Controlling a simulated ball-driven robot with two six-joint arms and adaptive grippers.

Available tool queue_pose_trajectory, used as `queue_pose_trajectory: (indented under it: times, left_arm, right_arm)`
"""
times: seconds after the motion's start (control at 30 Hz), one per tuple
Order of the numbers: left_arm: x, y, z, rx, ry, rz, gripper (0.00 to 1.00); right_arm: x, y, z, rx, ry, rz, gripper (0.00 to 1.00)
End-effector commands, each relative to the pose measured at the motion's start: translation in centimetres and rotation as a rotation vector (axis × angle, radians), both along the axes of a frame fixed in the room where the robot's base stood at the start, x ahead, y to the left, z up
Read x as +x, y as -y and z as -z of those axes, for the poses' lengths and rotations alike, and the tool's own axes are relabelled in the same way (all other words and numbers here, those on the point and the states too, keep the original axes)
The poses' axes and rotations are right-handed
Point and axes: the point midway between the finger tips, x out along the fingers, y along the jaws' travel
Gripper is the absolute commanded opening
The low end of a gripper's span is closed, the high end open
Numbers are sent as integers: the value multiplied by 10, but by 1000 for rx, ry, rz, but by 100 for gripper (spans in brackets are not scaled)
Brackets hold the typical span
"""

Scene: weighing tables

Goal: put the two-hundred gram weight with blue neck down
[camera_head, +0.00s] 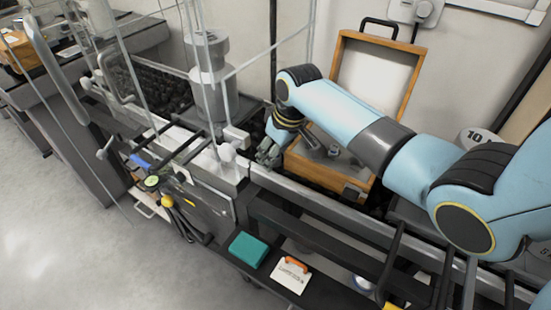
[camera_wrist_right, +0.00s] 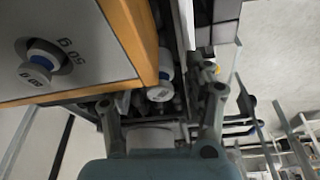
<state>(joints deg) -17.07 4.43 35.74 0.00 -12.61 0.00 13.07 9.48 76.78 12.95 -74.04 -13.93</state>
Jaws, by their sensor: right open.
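My right gripper (camera_head: 268,152) is open above the rail beside the open wooden case (camera_head: 355,190). In the right wrist view its two fingers (camera_wrist_right: 163,105) are apart. A pale cylindrical weight (camera_wrist_right: 160,92) shows between and beyond the fingertips, close to the case's wooden edge; its label is too small to read, and I cannot tell whether it touches a finger. A white weight with a blue neck (camera_wrist_right: 40,62) sits in the case, next to a "50 g" marking. I cannot make out which weight is the two-hundred gram one. My left gripper is not in view.
The case lid (camera_head: 378,75) stands open against the wall. A large grey weight (camera_head: 210,75) stands behind clear panels at left. A teal block (camera_head: 248,249) and a white piece with an orange handle (camera_head: 291,275) lie on the lower dark shelf. Open floor is at left.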

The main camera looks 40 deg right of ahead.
Motion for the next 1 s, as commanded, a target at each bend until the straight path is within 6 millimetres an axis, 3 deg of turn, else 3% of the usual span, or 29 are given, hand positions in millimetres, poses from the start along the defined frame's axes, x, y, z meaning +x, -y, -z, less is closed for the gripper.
queue_pose_trajectory:
  times: [0.2, 0.6, 1.0]
  left_arm:
    - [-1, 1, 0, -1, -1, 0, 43]
    - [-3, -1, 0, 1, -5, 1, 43]
    - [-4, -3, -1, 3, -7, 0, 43]
  right_arm:
    - [0, 0, 0, 0, 1, 0, 51]
    - [0, 0, 0, 0, 0, 0, 0]
    - [1, 0, -3, -1, 2, -1, 0]
